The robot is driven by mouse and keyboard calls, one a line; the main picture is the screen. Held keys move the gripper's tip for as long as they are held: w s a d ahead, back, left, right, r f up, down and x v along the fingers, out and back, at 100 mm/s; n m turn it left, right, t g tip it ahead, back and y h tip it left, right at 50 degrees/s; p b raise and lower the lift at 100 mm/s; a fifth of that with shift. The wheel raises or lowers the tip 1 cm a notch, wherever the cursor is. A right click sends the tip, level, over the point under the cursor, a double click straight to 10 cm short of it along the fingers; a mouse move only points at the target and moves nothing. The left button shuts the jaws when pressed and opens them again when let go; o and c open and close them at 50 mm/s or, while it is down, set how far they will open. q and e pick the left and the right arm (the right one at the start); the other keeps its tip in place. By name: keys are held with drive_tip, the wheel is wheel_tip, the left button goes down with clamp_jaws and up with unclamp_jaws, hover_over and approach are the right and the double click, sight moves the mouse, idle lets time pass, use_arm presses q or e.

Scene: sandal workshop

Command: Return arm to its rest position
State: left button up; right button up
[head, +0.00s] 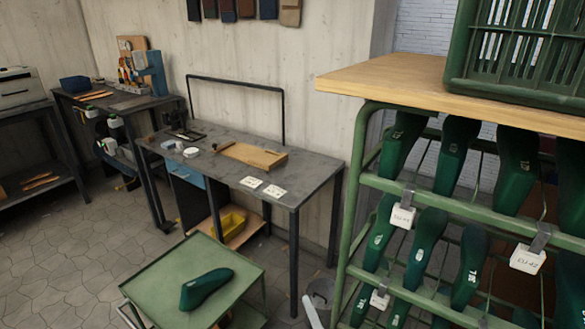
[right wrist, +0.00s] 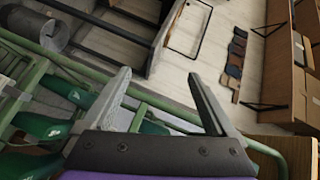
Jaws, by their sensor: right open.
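My right gripper (right wrist: 158,76) is open in the right wrist view, its two grey fingers spread wide with nothing between them. Green rack rails and green shoe lasts (right wrist: 66,90) lie behind and to the left of the fingers. In the head view only a pale tip (head: 312,312), which looks like part of my right gripper, shows at the bottom edge, between the green cart (head: 160,278) and the green rack (head: 352,190). My left gripper is in neither view.
One green last (head: 206,288) lies on the cart. The rack holds several lasts (head: 455,150) under a wooden top (head: 400,78) bearing a green crate (head: 520,50). A grey workbench (head: 225,140) stands behind. A bin (head: 322,292) is on the floor near the pale tip.

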drive_tip(key=s+d+f+n+g+h, duration=0.2)
drive_tip(key=s+d+f+n+g, duration=0.35)
drive_tip(key=s, duration=0.35)
drive_tip(key=s+d+f+n+g+h, duration=0.2)
drive_tip(key=s+d+f+n+g, duration=0.4)
drive_tip(key=s, duration=0.4)
use_arm(q)
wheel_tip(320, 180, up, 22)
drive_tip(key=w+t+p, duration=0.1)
drive_tip(key=p, duration=1.8)
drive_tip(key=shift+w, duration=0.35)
use_arm(e)
wheel_tip(320, 180, up, 23)
drive_tip(key=w+d+t, duration=0.1)
drive_tip(key=shift+w, duration=0.25)
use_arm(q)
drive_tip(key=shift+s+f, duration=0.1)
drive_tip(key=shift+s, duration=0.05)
use_arm(e)
drive_tip(key=shift+s+d+t, duration=0.1)
drive_tip(key=shift+s+t, duration=0.05)
drive_tip(key=shift+t, duration=0.1)
